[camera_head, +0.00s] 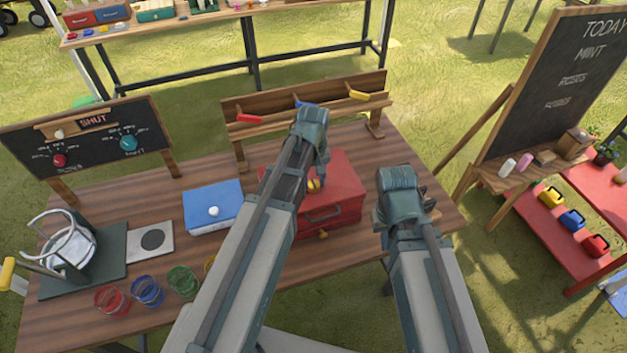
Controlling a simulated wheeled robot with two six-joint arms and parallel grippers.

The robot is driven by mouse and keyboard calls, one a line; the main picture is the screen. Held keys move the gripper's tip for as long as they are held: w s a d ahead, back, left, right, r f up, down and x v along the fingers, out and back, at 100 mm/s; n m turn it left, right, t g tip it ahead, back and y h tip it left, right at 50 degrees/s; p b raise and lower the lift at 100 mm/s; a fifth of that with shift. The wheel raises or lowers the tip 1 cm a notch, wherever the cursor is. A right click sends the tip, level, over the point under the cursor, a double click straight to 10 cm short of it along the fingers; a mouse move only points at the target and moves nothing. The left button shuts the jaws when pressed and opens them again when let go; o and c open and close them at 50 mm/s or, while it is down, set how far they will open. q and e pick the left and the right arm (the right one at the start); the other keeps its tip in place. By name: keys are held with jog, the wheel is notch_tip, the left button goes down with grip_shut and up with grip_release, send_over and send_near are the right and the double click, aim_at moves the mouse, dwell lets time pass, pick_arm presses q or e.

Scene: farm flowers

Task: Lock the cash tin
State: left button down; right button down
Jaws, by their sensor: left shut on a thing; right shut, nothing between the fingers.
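The red cash tin (346,206) stands on the wooden table with its lid down, as far as I can see. A dark handle (323,216) and a small yellow piece (323,235) are on its front. My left gripper (319,174) points down over the lid, shut on a small yellow knob (314,185) there. My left arm hides the tin's left side. My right gripper (429,197) is shut and empty, to the right of the tin and apart from it.
A wooden rack (304,95) behind the tin holds red, blue and yellow pieces. A blue box (213,207) with a white knob stands left. Coloured glass-like cups (147,291) line the front left. A "SHUT" board (90,140) stands back left.

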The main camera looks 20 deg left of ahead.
aim_at(314, 183)
dwell(0.4)
pick_arm(q)
jog(key=shift+c, duration=1.6)
grip_release()
jog(key=shift+r, duration=0.1)
notch_tip(314, 183, up, 14)
jog(key=p, duration=1.3)
jog(key=shift+f+p, duration=0.2)
jog(key=shift+p, duration=0.2)
